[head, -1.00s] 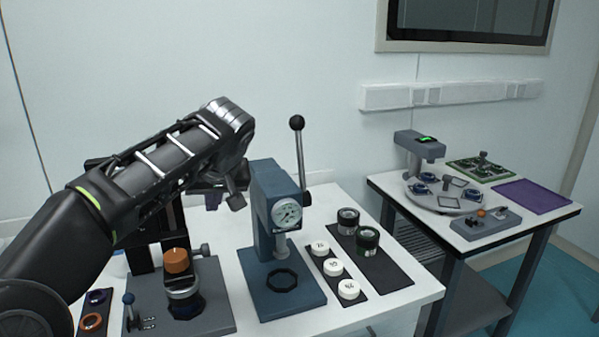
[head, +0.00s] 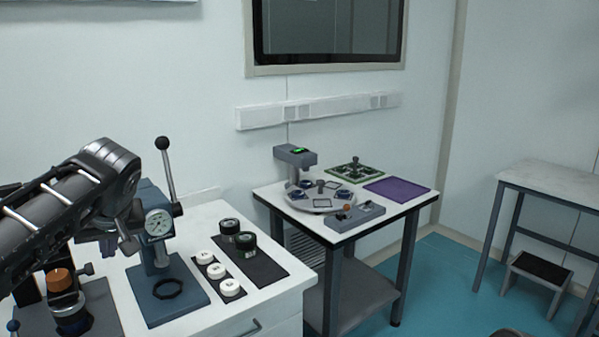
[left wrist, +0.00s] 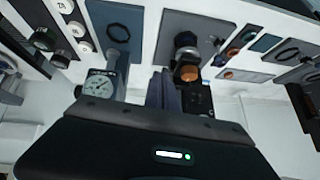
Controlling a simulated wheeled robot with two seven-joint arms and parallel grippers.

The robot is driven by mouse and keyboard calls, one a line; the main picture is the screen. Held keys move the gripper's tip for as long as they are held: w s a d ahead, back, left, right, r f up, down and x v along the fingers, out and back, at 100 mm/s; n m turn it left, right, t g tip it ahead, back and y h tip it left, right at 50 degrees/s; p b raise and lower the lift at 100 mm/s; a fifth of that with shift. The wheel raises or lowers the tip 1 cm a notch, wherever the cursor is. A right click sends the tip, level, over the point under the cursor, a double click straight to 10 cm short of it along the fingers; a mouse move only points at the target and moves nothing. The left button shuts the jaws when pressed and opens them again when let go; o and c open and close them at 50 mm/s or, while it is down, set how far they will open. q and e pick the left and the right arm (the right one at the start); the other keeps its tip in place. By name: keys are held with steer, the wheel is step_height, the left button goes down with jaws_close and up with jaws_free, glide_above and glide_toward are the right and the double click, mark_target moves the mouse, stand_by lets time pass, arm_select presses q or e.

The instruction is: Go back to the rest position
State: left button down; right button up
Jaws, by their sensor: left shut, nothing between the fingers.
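My left arm comes in from the left in the head view. Its wrist is above the near table, and my left gripper (head: 108,246) is mostly hidden behind the wrist. In the left wrist view the fingers of my left gripper (left wrist: 164,90) are together with nothing between them, in the air between the blue press and the dark stand. My right gripper is not in view.
The blue press (head: 153,243) with its gauge and upright lever stands close to my left wrist. A dark stand with an orange-topped part (head: 60,281) is left of it. White discs (head: 217,271) and dark jars lie right. A second table (head: 375,222) stands beyond.

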arm_select(q)
steer(key=w+d+f+m+t+h, duration=0.35)
steer(key=w+d+f+m, duration=0.2)
steer(key=w+d, duration=0.35)
steer(key=s+d+f+m+g+h, duration=0.1)
steer(key=s+d+f+h, duration=0.1)
steer(key=d+f, duration=0.5)
steer(key=s+d+f+m+h, duration=0.15)
steer(key=d+f, duration=0.25)
steer(key=f, duration=0.7)
steer(key=s+d+f+g+h, duration=0.1)
steer(key=s+d+f+h, duration=0.1)
steer(key=d+f, duration=0.5)
steer(key=s+f+n+g, duration=0.1)
steer(key=s+f+g, duration=0.2)
steer(key=s+f, duration=1)
steer(key=s+d+f+n+g, duration=0.1)
steer(key=s+f+n+g, duration=0.1)
steer(key=s+f, duration=1.1)
steer(key=s+g, duration=0.1)
steer(key=s, duration=0.4)
steer(key=shift+s+f+h, duration=0.2)
steer(key=shift+s+h, duration=0.05)
steer(key=shift+h, duration=0.05)
